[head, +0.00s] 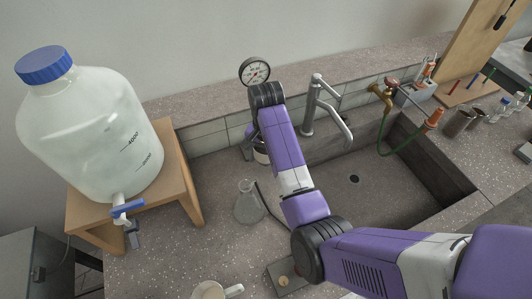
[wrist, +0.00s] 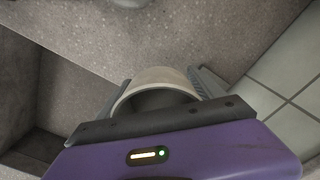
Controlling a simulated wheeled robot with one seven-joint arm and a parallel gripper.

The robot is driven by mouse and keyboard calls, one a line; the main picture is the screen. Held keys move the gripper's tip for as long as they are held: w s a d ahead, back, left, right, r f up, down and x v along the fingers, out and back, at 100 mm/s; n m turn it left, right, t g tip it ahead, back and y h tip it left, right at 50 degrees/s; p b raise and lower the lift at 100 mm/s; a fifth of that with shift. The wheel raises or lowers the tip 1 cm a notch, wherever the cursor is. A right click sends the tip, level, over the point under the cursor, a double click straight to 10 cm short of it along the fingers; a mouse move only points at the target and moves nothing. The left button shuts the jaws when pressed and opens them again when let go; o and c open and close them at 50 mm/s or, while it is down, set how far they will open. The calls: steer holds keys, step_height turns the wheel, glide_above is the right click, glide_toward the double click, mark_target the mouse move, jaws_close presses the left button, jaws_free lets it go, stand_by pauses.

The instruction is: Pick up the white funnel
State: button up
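In the wrist view a round, off-white vessel-like thing (wrist: 157,76) with a grey inside lies between the two fingers of my gripper (wrist: 160,88). It may be the white funnel, but its lower part is hidden by my gripper's body. The fingers stand apart, one on each side, close to its rim. I cannot tell whether they press on it. In the head view my arm hides most of the gripper. A small white and dark thing (head: 261,155) shows just beside the arm, below the tiled ledge.
A clear flask (head: 248,202) stands left of my arm. A large jug (head: 92,135) with a blue cap sits on a wooden stand (head: 183,170). The sink (head: 375,185) with its tap (head: 312,105) is to the right. A white mug (head: 208,290) is at the front edge.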

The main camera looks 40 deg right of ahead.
steer(key=c, duration=1)
steer(key=shift+r, duration=0.2)
